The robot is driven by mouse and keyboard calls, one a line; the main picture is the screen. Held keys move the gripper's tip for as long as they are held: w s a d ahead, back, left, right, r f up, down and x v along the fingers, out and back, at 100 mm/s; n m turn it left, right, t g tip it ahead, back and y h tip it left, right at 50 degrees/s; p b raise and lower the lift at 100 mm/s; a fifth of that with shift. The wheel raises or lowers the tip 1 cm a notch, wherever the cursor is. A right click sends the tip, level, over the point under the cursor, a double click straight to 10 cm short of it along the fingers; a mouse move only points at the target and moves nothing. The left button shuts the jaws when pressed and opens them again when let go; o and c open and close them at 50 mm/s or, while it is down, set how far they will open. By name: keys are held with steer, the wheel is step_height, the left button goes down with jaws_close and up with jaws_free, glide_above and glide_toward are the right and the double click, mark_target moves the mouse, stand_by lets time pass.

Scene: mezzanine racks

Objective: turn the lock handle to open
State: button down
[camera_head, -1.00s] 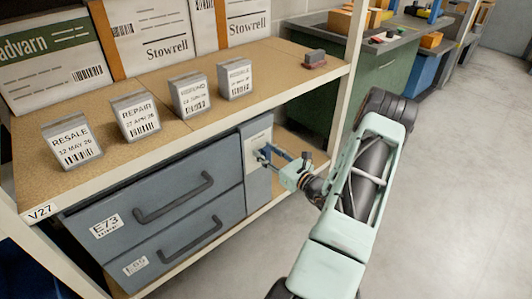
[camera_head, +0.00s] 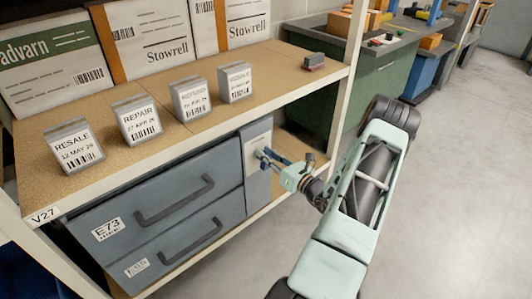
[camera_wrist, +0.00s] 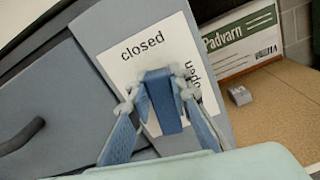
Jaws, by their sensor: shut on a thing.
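The lock handle (camera_wrist: 164,104) is a blue lever on a pale lock plate (camera_head: 257,137), right of the grey drawers. In the wrist view it stands in front of a white label (camera_wrist: 120,70) reading "closed" at the top and "open", turned sideways and partly hidden, at the right. My gripper (camera_wrist: 160,98) has its blue fingers on either side of the handle and is shut on it. In the head view my gripper (camera_head: 267,157) reaches the plate from the right. The handle's exact angle is hard to tell there.
Two grey drawers (camera_head: 178,192) with dark pull handles are left of the lock, under a wooden shelf (camera_head: 250,68) holding several small labelled boxes and large cartons. A pale rack post (camera_head: 349,85) stands close to my arm. The floor at the right is clear.

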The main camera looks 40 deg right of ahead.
steer(key=m+p, duration=0.1)
steer(key=m, duration=0.1)
steer(key=d+m+p, duration=0.1)
steer(key=m, duration=0.1)
steer(key=shift+f+m, duration=0.15)
steer(key=shift+m, duration=0.15)
steer(key=m, duration=0.1)
steer(key=m+p, duration=0.1)
steer(key=m, duration=0.1)
steer(key=shift+d+f+m, duration=0.25)
steer(key=shift+f+m, duration=0.05)
steer(key=shift+d+f+m+p, duration=0.1)
steer(key=shift+f+m+p, duration=0.15)
steer(key=shift+m, duration=1)
steer(key=shift+d+f+m+p, duration=0.1)
steer(key=shift+f+m+p, duration=0.2)
steer(key=shift+m, duration=0.9)
steer(key=shift+f+m+p, duration=0.2)
steer(key=shift+f+m, duration=0.05)
steer(key=shift+m, duration=1)
steer(key=c, duration=1.8)
jaws_free()
steer(key=shift+o, duration=0.2)
steer(key=s, duration=1.2)
steer(key=shift+d, duration=0.45)
